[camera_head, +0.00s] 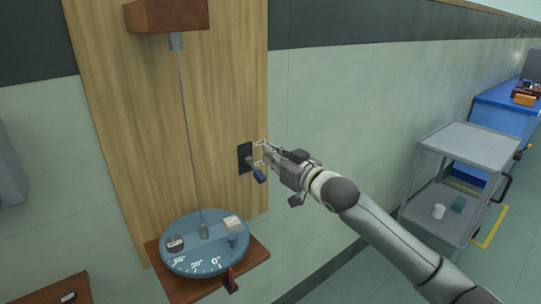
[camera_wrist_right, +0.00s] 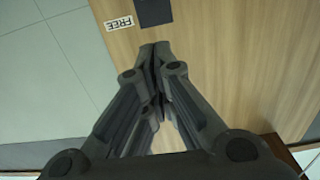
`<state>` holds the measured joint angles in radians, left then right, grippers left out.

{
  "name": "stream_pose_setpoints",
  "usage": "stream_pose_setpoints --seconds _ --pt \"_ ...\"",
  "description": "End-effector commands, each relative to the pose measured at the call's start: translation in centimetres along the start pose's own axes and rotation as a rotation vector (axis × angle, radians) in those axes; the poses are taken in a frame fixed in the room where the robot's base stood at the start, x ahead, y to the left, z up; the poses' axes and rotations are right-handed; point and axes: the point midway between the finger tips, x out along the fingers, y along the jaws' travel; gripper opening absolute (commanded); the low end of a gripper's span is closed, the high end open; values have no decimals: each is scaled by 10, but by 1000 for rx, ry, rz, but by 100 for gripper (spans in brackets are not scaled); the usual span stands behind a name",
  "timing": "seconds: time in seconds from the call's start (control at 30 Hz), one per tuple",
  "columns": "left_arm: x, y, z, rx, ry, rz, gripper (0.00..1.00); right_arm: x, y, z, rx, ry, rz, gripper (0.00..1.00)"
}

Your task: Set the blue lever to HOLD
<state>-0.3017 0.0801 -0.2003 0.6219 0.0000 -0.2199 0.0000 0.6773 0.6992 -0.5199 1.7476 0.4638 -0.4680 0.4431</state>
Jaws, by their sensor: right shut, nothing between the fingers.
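The blue lever (camera_head: 260,175) sticks out from a dark plate (camera_head: 244,157) on the wooden wall panel, its blue end hanging low and to the right. Two small pale labels are beside the plate, too small to read in the head view. In the right wrist view the dark plate (camera_wrist_right: 154,12) is at the top edge, with a FREE label (camera_wrist_right: 119,24) beside it; the lever is not visible there. My right gripper (camera_head: 265,152) is shut and empty, its fingertips close to the plate, just above the blue end; contact cannot be told. My left gripper is out of view.
A blue round dial (camera_head: 203,262) with a pendulum rod stands on a wooden shelf below left. A brown block (camera_head: 166,15) is mounted above. A grey cart (camera_head: 470,150) stands to the right. The wall right of the panel is clear.

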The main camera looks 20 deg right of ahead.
Motion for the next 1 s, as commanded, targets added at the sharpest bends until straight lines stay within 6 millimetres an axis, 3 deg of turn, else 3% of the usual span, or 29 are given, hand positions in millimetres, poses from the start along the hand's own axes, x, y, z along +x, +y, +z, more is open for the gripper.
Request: stream_pose_setpoints --seconds 0.03,0.2,0.5,1.0 --pt "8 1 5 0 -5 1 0 -12 0 10 -1 -4 0 0" --pt "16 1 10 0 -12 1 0 -43 0 17 -2 -4 0 0" --pt "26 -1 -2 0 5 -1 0 -84 0 24 -2 -4 0 0" --pt "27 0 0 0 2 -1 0 -96 0 24 -1 -2 0 0"
